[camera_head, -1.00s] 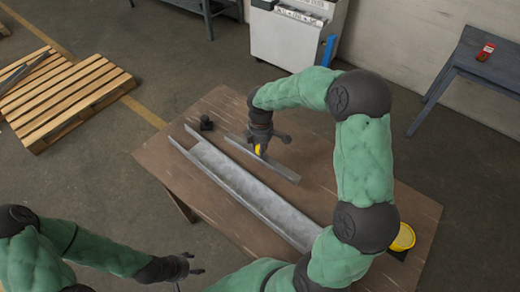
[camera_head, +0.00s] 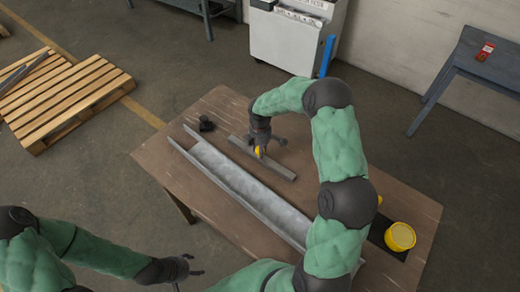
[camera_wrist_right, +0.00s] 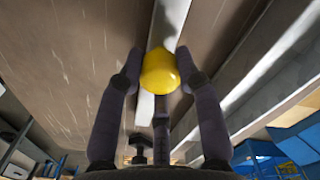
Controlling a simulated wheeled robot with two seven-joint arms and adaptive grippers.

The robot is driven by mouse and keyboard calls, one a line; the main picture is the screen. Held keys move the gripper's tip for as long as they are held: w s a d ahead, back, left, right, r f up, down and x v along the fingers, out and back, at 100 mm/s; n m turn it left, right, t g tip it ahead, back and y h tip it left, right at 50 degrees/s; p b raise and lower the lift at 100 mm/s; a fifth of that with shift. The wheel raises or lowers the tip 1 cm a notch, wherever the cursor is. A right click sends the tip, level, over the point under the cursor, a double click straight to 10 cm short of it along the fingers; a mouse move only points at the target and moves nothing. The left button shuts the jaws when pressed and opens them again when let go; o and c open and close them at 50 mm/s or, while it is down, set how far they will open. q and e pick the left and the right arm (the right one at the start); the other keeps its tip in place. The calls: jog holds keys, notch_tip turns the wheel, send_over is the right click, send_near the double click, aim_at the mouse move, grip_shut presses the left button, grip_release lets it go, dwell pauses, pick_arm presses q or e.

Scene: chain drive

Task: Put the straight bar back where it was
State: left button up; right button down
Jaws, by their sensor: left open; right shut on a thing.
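The straight bar (camera_head: 281,171) is a thin grey metal strip at the middle of the brown table (camera_head: 400,200), roughly parallel to the long channel. My right gripper (camera_head: 260,150) is over the bar, shut on its yellow knob. In the right wrist view the fingers (camera_wrist_right: 158,65) close on both sides of the yellow knob (camera_wrist_right: 159,72), with a pale strip of the bar (camera_wrist_right: 168,25) behind it. I cannot tell whether the bar touches the table. My left gripper (camera_head: 190,269) is open and empty, off the table's near left side.
A long grey channel (camera_head: 240,180) lies beside the bar; my right arm hides its near end. A small black part (camera_head: 206,124) stands at the table's far left.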

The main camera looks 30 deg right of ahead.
jog(key=shift+w, duration=0.1)
jog(key=c, duration=1.3)
grip_release()
jog(key=shift+f, duration=0.2)
jog(key=o, duration=0.5)
jog(key=shift+c, duration=0.2)
jog(key=shift+r, duration=0.1)
notch_tip(320, 180, up, 12)
jog(key=shift+r+p, duration=0.15)
jog(key=shift+p, duration=0.25)
